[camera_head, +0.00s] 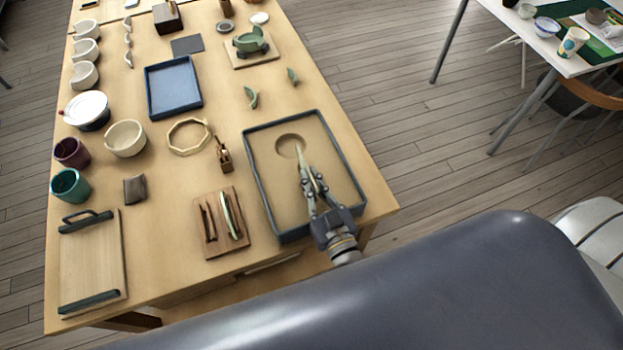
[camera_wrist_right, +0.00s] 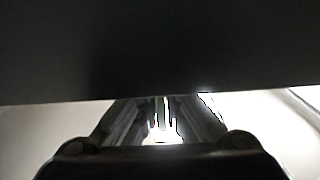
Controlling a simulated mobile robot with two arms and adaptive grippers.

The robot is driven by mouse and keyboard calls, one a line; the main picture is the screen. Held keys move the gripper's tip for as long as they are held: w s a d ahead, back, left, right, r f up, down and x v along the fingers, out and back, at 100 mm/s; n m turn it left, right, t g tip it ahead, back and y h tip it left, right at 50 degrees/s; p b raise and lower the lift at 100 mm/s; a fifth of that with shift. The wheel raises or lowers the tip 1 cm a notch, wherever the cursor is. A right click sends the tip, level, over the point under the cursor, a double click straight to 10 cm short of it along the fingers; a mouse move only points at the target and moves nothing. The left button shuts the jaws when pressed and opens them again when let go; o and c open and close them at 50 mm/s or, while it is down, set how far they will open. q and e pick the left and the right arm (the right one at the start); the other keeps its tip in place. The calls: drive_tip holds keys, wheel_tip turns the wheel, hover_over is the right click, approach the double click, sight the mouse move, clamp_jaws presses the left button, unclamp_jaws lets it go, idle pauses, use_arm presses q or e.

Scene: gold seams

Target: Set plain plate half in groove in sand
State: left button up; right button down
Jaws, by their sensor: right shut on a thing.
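The sand tray (camera_head: 252,178) is a dark-rimmed box of tan sand at the right front of the table. A round hollow (camera_head: 284,140) shows in the sand near its far end; a straight groove cannot be made out. My right gripper (camera_head: 309,180) reaches over the tray from the front and is shut on the plain plate half (camera_head: 301,157), a thin pale piece seen nearly edge-on. Its tip is close to the hollow; whether it touches the sand cannot be told. In the right wrist view a dark surface (camera_wrist_right: 160,50) fills the top. My left gripper is out of view.
A wooden rack (camera_head: 212,248) left of the tray holds another pale green piece (camera_head: 229,215) upright. A small brass-brown tool (camera_head: 223,155), an octagonal ring (camera_head: 188,137) and a blue tray (camera_head: 173,87) stand farther left. Green shards (camera_head: 251,97) lie beyond the sand tray.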

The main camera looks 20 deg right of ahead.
drive_tip(key=shift+p, duration=0.3)
drive_tip(key=shift+f, duration=0.3)
idle(0.7)
drive_tip(key=shift+p, duration=0.55)
idle(1.2)
drive_tip(key=shift+f, duration=0.35)
idle(0.7)
drive_tip(key=shift+f, duration=0.1)
idle(0.8)
drive_tip(key=c, duration=1.2)
unclamp_jaws()
drive_tip(key=shift+s, duration=0.1)
